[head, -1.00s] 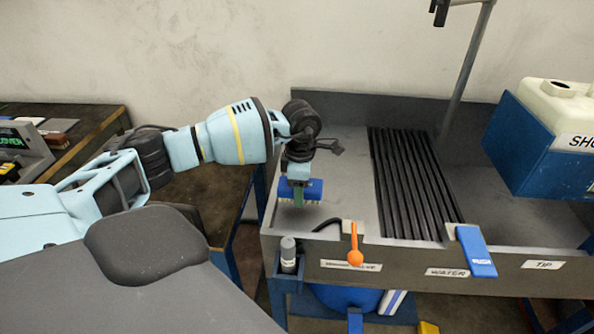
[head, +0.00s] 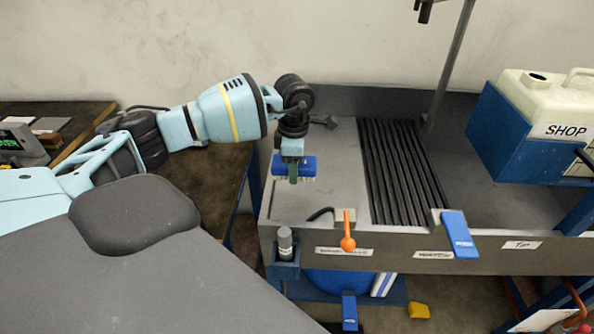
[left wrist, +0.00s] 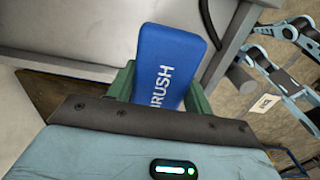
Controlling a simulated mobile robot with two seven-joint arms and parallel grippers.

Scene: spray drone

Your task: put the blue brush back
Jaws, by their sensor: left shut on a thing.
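The blue brush (head: 296,163) has a blue back and pale bristles below. My left gripper (head: 293,172) is shut on it and holds it over the left end of the grey trough (head: 333,186). In the left wrist view the brush (left wrist: 168,62), with white lettering "BRUSH", sits between the green fingers of my left gripper (left wrist: 160,92). I cannot tell whether the bristles touch the trough floor. My right gripper is not in view.
Black ribbed slats (head: 398,165) lie in the trough. An orange-handled valve (head: 347,240) and a blue pedal-like lever (head: 459,235) are on its front edge. A grey-capped bottle (head: 285,243) sits in a front holder. A white SHOP jug (head: 545,100) stands in a blue bracket on the right.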

